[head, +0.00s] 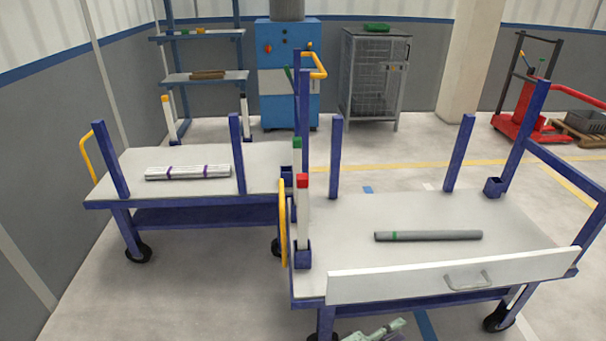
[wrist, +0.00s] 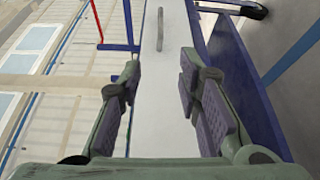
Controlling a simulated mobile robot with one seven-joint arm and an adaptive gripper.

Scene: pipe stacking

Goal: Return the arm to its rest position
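My gripper (wrist: 158,90) is open and empty in the wrist view, its two padded fingers well apart. Beyond the fingers is the white front panel (wrist: 160,115) of a cart, with a grey handle (wrist: 160,28). In the head view, a small green part of my arm (head: 376,333) shows at the bottom edge, low in front of the right cart; the rest is out of frame. A grey pipe with a green band (head: 428,236) lies on the right cart (head: 350,220), apart from my gripper.
The right cart has blue posts and a white front panel (head: 400,282). The left cart (head: 130,160) carries a bundle of pipes with purple bands (head: 187,172). Behind stand a blue machine (head: 288,85), a wire cage (head: 372,75) and a red trolley (head: 530,115).

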